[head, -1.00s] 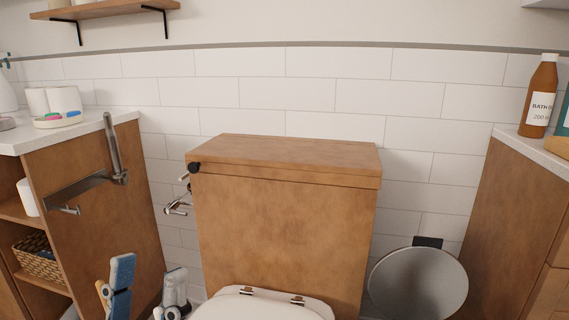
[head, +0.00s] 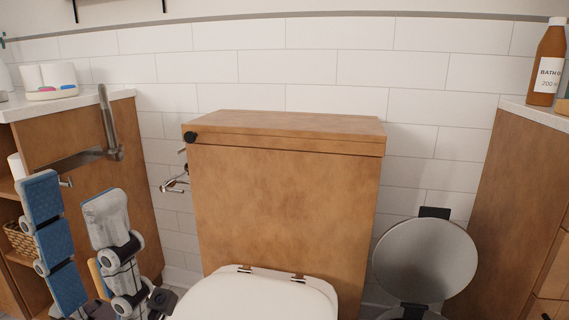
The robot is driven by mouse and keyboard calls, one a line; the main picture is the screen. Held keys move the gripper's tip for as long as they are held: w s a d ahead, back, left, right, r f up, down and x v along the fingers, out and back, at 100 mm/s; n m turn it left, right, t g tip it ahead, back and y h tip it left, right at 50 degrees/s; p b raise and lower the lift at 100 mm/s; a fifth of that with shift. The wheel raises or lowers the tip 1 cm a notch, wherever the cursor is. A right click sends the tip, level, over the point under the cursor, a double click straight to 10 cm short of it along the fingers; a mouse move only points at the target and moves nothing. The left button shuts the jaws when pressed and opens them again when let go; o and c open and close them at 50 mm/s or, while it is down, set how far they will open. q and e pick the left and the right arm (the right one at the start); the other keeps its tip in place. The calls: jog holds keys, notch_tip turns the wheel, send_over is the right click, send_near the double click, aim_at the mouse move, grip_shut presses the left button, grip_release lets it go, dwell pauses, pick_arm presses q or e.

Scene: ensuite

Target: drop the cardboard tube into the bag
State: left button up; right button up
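My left gripper (head: 75,195) rises at the lower left of the head view, in front of the left cabinet. Its blue-padded finger and its grey finger stand well apart, with no object clearly held between them. A small tan piece shows low between the fingers, and I cannot tell what it is. I cannot make out the cardboard tube or the bag. A bin with its round grey lid (head: 425,258) raised stands right of the toilet. Its inside is out of sight below the frame. My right gripper is not in view.
The toilet lid (head: 258,296) and its wooden cistern box (head: 285,215) fill the middle. A metal bar holder (head: 108,125) sticks out from the left cabinet (head: 125,190). A brown bottle (head: 547,66) stands on the right counter.

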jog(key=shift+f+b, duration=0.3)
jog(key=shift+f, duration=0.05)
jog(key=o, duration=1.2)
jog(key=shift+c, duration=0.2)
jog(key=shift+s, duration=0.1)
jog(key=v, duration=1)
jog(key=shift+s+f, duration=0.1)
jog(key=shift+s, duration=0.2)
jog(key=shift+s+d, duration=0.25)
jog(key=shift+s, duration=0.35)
